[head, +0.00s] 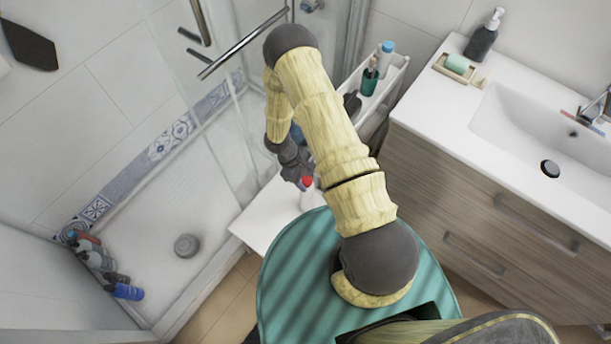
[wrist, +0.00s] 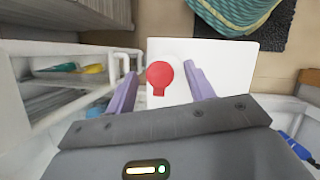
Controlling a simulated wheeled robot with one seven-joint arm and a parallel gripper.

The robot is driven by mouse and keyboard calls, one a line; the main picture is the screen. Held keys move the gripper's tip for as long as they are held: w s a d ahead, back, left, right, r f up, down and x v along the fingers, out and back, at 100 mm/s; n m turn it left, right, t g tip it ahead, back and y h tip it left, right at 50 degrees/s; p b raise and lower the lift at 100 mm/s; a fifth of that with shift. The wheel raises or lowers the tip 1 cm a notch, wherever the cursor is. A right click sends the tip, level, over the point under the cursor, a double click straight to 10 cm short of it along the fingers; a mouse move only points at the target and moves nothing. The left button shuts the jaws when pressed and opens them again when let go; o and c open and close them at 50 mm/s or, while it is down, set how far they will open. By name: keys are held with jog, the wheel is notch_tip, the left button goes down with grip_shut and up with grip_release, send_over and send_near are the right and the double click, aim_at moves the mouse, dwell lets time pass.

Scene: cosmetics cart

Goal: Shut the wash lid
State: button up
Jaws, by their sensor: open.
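The wash is a white bottle (head: 307,199) with a red lid (head: 307,182), on a small white table (head: 262,219) in the head view. In the wrist view the red lid (wrist: 160,75) is a round disc with a narrower part towards my gripper. I cannot tell how far the lid stands open. The white bottle body hardly stands out from the white table top there. My gripper (wrist: 162,72) is open, with one purple finger on each side of the lid and gaps visible. In the head view my gripper (head: 301,184) is partly hidden by my arm.
A white cart (head: 393,84) with bottles stands behind my arm, and its shelves (wrist: 62,72) are close on the left in the wrist view. The wooden washbasin cabinet (head: 470,190) is at right. A glass shower screen (head: 215,100) is at left.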

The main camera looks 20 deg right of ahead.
jog(key=shift+c, duration=0.2)
jog(key=c, duration=0.9)
jog(key=shift+w, duration=0.1)
jog(key=shift+c, duration=0.2)
jog(key=shift+f, duration=0.1)
jog(key=shift+w+a+f+g+h+b, duration=0.25)
jog(key=shift+g+h+b, duration=0.25)
jog(key=shift+b, duration=0.35)
jog(key=shift+g, duration=0.3)
jog(key=shift+r, duration=0.1)
jog(key=shift+s, duration=0.1)
